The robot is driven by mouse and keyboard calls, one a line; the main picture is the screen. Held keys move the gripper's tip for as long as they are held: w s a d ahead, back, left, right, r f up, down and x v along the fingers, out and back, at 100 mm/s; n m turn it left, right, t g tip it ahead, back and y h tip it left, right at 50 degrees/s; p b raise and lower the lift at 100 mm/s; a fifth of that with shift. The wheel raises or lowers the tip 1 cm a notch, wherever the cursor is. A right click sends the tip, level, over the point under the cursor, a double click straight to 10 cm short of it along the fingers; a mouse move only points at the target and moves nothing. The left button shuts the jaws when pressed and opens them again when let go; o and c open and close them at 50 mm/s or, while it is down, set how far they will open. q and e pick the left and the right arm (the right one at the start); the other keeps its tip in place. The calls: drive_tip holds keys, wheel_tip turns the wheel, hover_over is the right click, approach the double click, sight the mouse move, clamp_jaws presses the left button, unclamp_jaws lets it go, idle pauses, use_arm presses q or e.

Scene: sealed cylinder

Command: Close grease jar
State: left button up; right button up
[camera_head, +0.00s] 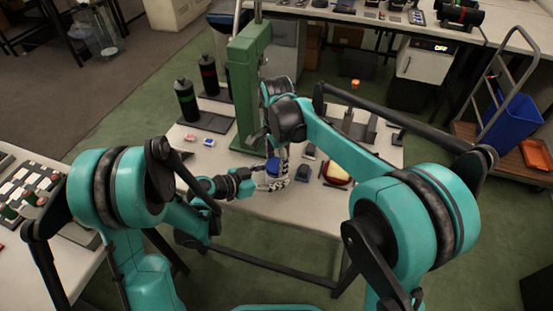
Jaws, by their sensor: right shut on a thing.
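A small blue-topped object (272,168), which looks like the grease jar or its lid, is at the middle of the table, partly hidden by my grippers. My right gripper (281,170) reaches down from above and is shut on the blue-topped object. My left gripper (266,185) comes in low from the left, with its fingertips close beside the same object. Its fingers are too small and covered to tell whether they are open or shut. Whether lid and jar are joined cannot be seen.
A green press column (245,90) stands just behind the grippers. Two dark bottles (187,100) (208,75) stand at the back left of the table (300,210). A red-and-cream bowl-like item (336,174) and small dark objects lie to the right. The front strip is clear.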

drive_tip(key=m, duration=0.7)
drive_tip(key=shift+f+m, duration=0.1)
drive_tip(key=shift+m, duration=0.2)
drive_tip(key=m, duration=0.8)
drive_tip(key=shift+m, duration=0.3)
drive_tip(key=o, duration=0.7)
drive_tip(key=shift+s, duration=0.1)
